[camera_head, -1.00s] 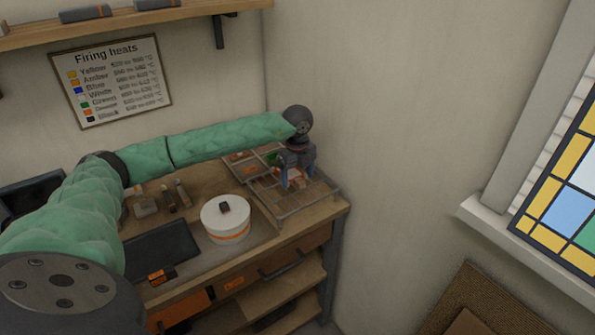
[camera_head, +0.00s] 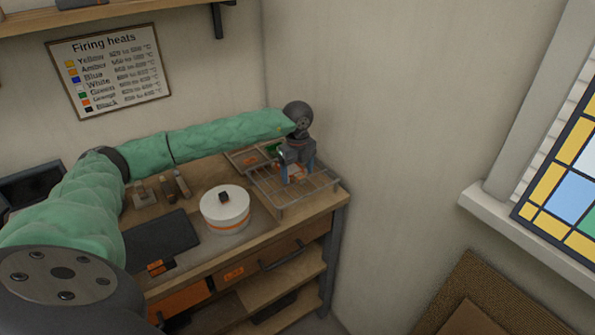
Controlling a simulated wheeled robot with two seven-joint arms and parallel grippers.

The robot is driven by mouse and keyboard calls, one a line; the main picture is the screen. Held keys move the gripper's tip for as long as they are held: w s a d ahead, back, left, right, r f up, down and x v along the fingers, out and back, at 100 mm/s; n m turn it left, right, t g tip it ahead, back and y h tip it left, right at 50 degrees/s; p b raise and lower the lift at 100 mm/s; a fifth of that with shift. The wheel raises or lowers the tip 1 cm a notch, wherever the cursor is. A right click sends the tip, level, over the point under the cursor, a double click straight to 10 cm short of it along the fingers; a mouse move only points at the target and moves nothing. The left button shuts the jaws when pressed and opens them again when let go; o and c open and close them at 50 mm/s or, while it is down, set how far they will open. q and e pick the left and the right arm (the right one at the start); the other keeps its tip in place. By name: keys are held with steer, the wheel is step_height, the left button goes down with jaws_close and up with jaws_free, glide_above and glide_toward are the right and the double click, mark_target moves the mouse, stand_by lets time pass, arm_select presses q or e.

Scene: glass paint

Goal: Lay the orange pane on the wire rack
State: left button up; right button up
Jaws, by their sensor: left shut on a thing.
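My left gripper (camera_head: 297,179) reaches over the wire rack (camera_head: 318,187) at the right end of the workbench, fingers pointing down. It is shut on the orange pane (camera_head: 296,171), of which only a small orange patch shows between the blue-sided fingers. The pane is low over the rack. I cannot tell whether it touches the wires. My right gripper is not in view.
A wooden tray (camera_head: 241,159) with small pieces lies behind the rack's left side. A white round kiln (camera_head: 225,208) with a dark knob stands to the left, beside a dark flat slab (camera_head: 163,240). Small tools lie behind the slab. A wall closes the right side.

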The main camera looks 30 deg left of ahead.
arm_select(q)
steer(key=shift+f, duration=0.1)
stand_by(0.4)
stand_by(0.4)
steer(key=o, duration=1)
steer(key=shift+o, duration=0.2)
steer(key=shift+r+p, duration=0.85)
steer(key=shift+r, duration=2.7)
